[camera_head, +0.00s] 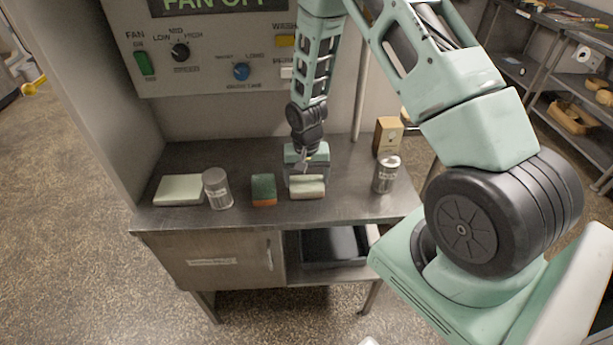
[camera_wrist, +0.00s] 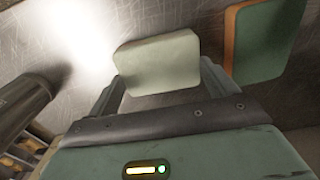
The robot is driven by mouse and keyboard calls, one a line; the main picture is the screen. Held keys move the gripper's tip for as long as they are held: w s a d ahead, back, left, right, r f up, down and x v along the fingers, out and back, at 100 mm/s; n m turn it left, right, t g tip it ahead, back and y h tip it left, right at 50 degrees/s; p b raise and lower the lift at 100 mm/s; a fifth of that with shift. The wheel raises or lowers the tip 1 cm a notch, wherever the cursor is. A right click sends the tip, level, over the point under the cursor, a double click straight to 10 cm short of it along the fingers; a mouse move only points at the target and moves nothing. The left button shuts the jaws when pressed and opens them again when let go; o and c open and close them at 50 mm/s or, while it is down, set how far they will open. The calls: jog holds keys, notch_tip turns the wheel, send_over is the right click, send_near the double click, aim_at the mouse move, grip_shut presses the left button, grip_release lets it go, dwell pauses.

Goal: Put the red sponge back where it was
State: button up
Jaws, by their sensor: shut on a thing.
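My gripper (camera_head: 305,179) is over the steel counter (camera_head: 240,215), shut on a pale cream-green block (camera_head: 308,190). In the wrist view the block (camera_wrist: 158,65) sits between the two fingers, close to the counter; I cannot tell whether it touches it. A sponge with a green top and an orange-red lower layer (camera_head: 263,191) lies just left of my gripper. In the wrist view this sponge (camera_wrist: 268,40) is at the upper right, apart from the block. No all-red sponge is seen; this is the only thing with a red layer.
A metal shaker (camera_head: 217,188) and a pale flat slab (camera_head: 178,190) stand on the left of the counter. A second shaker (camera_head: 386,174) and a wooden box (camera_head: 388,136) are on the right. A fan control panel (camera_head: 215,50) is above. A black tray (camera_head: 333,247) lies on the lower shelf.

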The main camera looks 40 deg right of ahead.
aim_at(306, 181)
jog(key=o, duration=0.7)
jog(key=shift+f, duration=0.15)
notch_tip(306, 181, up, 11)
jog(key=b, duration=0.3)
jog(key=s+a+r+n, duration=0.4)
jog(key=a+r, duration=0.2)
jog(key=a, duration=0.6)
jog(key=s+a+r+n, duration=0.2)
jog(key=s+a+n, duration=0.1)
jog(key=s, duration=0.4)
jog(key=s+a+r+n, duration=0.2)
jog(key=s+a+n, duration=0.2)
jog(key=s, duration=0.3)
jog(key=s+a+r+n, duration=0.2)
jog(key=s+a+n, duration=0.1)
jog(key=s+a, duration=0.2)
jog(key=shift+s+a+n+y, duration=0.15)
jog(key=shift+s+a, duration=0.05)
jog(key=shift+s, duration=0.25)
jog(key=shift+s+a+n+y, duration=0.15)
jog(key=shift+s+a, duration=0.05)
jog(key=shift+s, duration=0.25)
